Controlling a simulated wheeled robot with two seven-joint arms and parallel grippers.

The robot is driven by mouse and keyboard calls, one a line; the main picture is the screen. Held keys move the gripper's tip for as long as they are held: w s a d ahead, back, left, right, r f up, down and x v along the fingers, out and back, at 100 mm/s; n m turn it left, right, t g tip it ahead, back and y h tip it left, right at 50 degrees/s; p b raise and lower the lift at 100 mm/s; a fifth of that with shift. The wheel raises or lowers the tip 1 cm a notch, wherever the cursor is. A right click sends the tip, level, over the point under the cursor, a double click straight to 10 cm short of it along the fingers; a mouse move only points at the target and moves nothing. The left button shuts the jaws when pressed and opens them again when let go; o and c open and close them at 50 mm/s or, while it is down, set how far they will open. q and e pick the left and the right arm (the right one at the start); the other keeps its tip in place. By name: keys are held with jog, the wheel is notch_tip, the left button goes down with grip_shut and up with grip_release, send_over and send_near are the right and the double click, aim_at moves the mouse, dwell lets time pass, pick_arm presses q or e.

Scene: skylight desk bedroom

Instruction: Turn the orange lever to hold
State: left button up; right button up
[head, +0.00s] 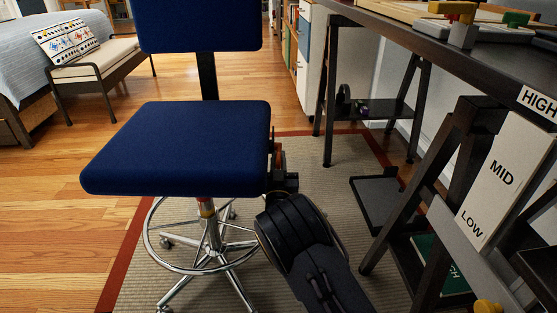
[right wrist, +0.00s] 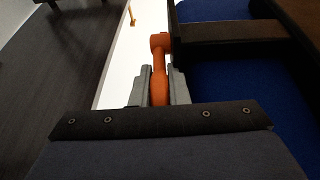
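The orange lever (right wrist: 159,72) stands between the two grey fingers of my right gripper (right wrist: 160,88) in the right wrist view. The fingers are close in on both sides of its shaft, and its rounded end shows beyond the fingertips. In the head view my right gripper (head: 284,181) is at the right edge of the blue chair seat (head: 185,150). A small reddish-orange part (head: 279,160) shows there, mostly hidden by the seat and gripper. No "hold" mark is readable. My left gripper is not in view.
A dark desk (head: 450,50) stands at the right, with trestle legs and a white panel (head: 495,190) marked HIGH, MID and LOW. The chair's chrome foot ring (head: 150,240) stands on a rug (head: 345,190). Wooden floor (head: 50,220) is open at the left.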

grip_shut()
jog(key=shift+d+r+g+p, duration=0.1)
jog(key=shift+r+g+p, duration=0.3)
jog(key=shift+r+p, duration=0.35)
jog(key=shift+f+g+p, duration=0.1)
jog(key=shift+g+p, duration=0.2)
jog(key=shift+p, duration=0.1)
jog(key=shift+f, duration=0.25)
jog(key=o, duration=0.6)
grip_release()
